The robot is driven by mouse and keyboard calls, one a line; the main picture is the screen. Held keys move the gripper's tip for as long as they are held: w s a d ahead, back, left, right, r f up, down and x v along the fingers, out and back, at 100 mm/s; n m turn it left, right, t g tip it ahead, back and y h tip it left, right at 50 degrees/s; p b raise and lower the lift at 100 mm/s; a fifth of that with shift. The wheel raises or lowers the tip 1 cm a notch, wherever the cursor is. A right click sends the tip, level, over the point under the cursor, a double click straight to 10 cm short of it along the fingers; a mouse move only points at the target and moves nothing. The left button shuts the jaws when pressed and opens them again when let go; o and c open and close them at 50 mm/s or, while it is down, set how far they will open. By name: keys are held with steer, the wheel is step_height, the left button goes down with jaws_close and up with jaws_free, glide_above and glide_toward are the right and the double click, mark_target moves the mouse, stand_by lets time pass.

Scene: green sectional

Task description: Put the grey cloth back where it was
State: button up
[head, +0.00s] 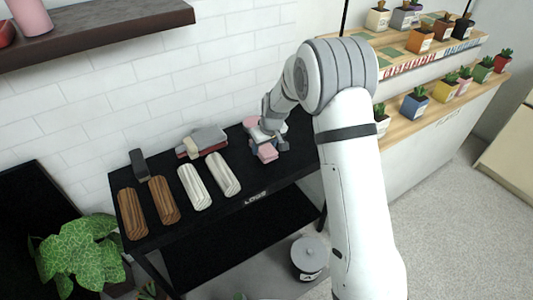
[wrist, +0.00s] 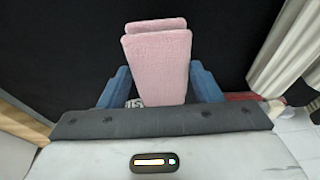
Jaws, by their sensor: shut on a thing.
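A grey folded cloth (head: 208,137) lies on top of a small pile at the back of the black shelf top, with a dark red cloth (head: 214,150) beneath it. My gripper (head: 266,133) is at the right part of the shelf top, to the right of that pile. In the wrist view, the two blue fingers of my gripper (wrist: 160,88) stand on either side of a pink folded cloth (wrist: 157,62) and are shut on it. Pink cloth also shows under the gripper in the head view (head: 265,152). Whether it touches the shelf is unclear.
A dark upright object (head: 139,164) stands behind the brown logs. A wall shelf (head: 100,30) overhangs at upper left. Potted plants (head: 414,103) stand on the right.

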mark_target(266, 149)
step_height(266, 149, down, 4)
steer(key=shift+r, duration=0.2)
steer(key=shift+c, duration=0.3)
steer(key=o, duration=0.9)
steer(key=shift+o, duration=0.2)
steer(key=shift+r, duration=0.1)
steer(key=v, duration=1.2)
steer(key=shift+s, duration=0.1)
steer(key=s+d+r+m, duration=0.2)
steer(key=s+d+r, duration=0.3)
steer(key=s, duration=0.3)
steer(key=s+d+r+m, duration=0.2)
steer(key=s+d+r, duration=0.3)
steer(key=s, duration=0.2)
steer(key=s+d+m+h, duration=0.1)
steer(key=s+d, duration=0.2)
steer(key=s, duration=0.5)
steer(key=s+d+r+m, duration=0.1)
steer(key=s+d, duration=0.3)
steer(key=s, duration=0.4)
steer(key=shift+r+m+g+h, duration=0.15)
steer(key=shift+m+g+h, duration=0.15)
steer(key=shift+m+h, duration=0.1)
